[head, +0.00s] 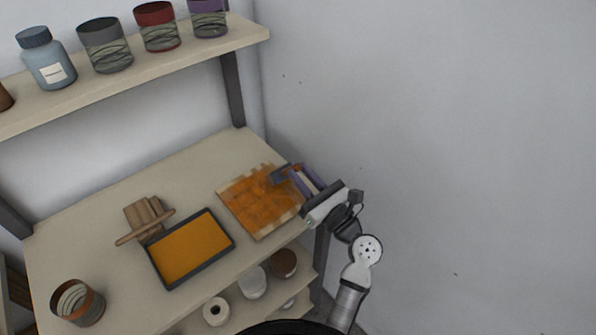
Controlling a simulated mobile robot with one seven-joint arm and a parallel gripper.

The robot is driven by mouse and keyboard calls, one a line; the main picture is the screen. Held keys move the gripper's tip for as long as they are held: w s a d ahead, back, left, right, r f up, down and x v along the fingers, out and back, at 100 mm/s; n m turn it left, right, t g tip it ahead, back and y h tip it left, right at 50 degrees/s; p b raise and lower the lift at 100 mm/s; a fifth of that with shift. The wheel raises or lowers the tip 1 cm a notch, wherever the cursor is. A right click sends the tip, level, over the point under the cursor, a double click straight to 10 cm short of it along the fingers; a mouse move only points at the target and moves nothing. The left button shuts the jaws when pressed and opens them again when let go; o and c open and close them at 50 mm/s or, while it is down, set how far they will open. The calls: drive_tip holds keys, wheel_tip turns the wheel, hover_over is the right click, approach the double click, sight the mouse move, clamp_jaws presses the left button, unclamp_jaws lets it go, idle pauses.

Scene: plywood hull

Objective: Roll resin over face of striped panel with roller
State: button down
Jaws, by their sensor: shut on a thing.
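The striped panel (258,212) lies flat on the bench top near its right end. Orange resin covers most of its face in uneven patches, and pale wood shows along its edges. My gripper (305,182) is over the panel's right side, shut on the roller (279,177). The roller's blue-grey head is at the panel's upper right part. I cannot tell whether it touches the face. My gripper hides part of the roller's handle. A dark-rimmed tray (190,248) of orange resin lies to the left of the panel.
A wooden rack-like piece (146,218) stands behind the tray. A striped jar (77,302) is at the bench's front left. Several jars and a blue bottle (46,58) stand on the upper shelf. Rolls and tubs sit on the lower shelf. A plain wall closes the right side.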

drive_tip(key=s+d, duration=0.5)
drive_tip(key=s, duration=0.2)
drive_tip(key=shift+s+d, duration=0.15)
drive_tip(key=shift+s, duration=0.05)
idle(1.1)
wheel_tip(320, 180, up, 6)
idle(0.7)
idle(0.7)
drive_tip(key=c, duration=1.9)
unclamp_jaws()
clamp_jaws()
